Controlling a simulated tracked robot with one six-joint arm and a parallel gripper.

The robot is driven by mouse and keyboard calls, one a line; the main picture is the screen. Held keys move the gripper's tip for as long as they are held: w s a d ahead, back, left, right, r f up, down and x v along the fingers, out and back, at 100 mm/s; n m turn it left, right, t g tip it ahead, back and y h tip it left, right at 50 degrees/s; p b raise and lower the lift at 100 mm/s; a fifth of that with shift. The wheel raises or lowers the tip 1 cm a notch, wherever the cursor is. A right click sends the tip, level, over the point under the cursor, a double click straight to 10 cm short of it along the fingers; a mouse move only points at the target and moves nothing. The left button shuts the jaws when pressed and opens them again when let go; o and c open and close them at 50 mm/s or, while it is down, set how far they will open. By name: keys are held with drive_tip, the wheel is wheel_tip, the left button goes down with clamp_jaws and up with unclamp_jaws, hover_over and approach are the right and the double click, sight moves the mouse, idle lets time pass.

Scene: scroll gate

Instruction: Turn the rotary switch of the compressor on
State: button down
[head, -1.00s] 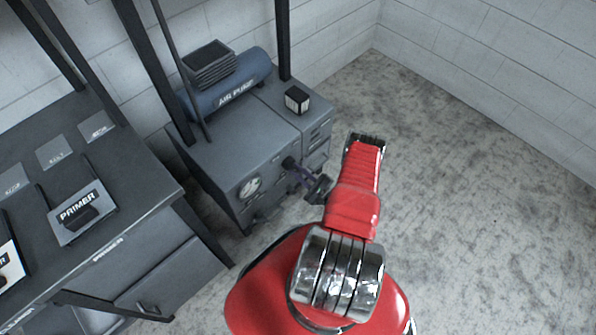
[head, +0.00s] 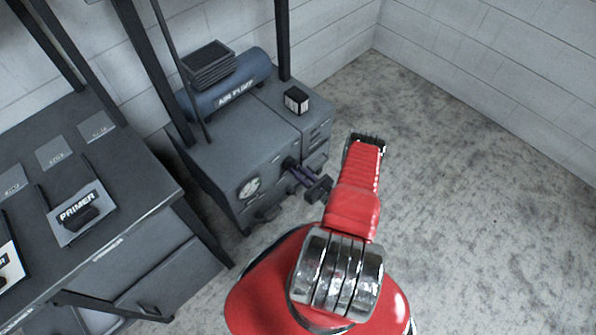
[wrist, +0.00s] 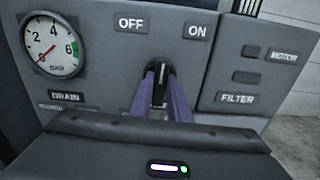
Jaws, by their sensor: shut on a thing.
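The compressor (head: 235,150) is a grey cabinet with a blue air tank on top, left of my arm in the head view. Its rotary switch (wrist: 159,85) is a black knob with a white mark, below the OFF label (wrist: 131,22) and the ON label (wrist: 197,31). The knob stands about upright in the wrist view, between the two labels. My gripper (wrist: 163,88) has its purple fingers shut on the knob, one on each side. It also shows at the cabinet front in the head view (head: 292,166). The fingers hide part of the knob.
A pressure gauge (wrist: 52,46) with a DRAIN label below it is left of the switch. MOTOR and FILTER labels are on the right panel. A bench (head: 140,165) with a PRIMER holder (head: 80,212) stands at the left. The floor at right is clear.

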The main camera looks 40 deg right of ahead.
drive_tip(key=m, duration=0.6)
drive_tip(key=shift+d+f, duration=0.1)
drive_tip(key=shift+m, duration=0.4)
drive_tip(key=c, duration=1.7)
unclamp_jaws()
drive_tip(key=s, duration=1.4)
drive_tip(key=shift+d, duration=0.2)
drive_tip(key=shift+w, duration=0.1)
